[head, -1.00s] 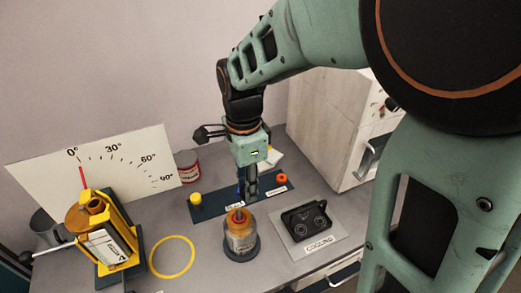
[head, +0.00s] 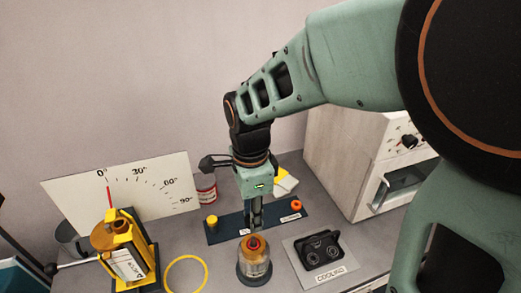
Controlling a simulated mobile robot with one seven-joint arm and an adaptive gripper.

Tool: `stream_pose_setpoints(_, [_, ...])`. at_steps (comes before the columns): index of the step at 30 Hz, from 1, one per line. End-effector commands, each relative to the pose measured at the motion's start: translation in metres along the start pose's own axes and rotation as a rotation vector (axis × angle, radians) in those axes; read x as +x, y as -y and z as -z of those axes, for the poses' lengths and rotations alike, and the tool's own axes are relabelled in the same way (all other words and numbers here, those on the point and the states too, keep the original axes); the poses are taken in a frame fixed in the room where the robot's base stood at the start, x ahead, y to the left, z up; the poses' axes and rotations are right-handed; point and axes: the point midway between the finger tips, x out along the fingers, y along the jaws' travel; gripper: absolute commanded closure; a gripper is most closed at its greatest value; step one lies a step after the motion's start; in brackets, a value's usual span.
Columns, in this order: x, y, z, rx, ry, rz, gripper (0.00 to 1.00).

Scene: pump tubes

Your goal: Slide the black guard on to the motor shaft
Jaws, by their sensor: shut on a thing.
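My gripper (head: 257,222) points straight down over the dark blue board, just behind an amber cylinder (head: 256,262) with a red top in a dark round base. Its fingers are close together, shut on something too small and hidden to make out. I cannot clearly pick out a black guard; it may be what the fingers hold. The motor and its shaft are not certain either. The amber cylinder stands upright, and its red top shows just below the fingertips. I cannot tell whether the held thing touches it.
The dark blue board (head: 228,229) bears a yellow piece (head: 212,222) and an orange piece (head: 296,205). A black ringed part (head: 322,248) lies on the "COOLING" plate (head: 309,277). A yellow stand (head: 144,255), an angle scale (head: 73,199) and a yellow ring (head: 171,267) are left. A cabinet (head: 345,150) is right.

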Motion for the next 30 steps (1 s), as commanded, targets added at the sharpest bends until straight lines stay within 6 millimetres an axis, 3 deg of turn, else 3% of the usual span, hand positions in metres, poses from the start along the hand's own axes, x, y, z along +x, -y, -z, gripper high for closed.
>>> stream_pose_setpoints(15, [0.048, 0.000, 0.000, 0.000, 0.000, -0.001, 0.86])
stream_pose_setpoints(30, [0.053, 0.000, 0.000, 0.000, 0.000, 0.000, 0.86])
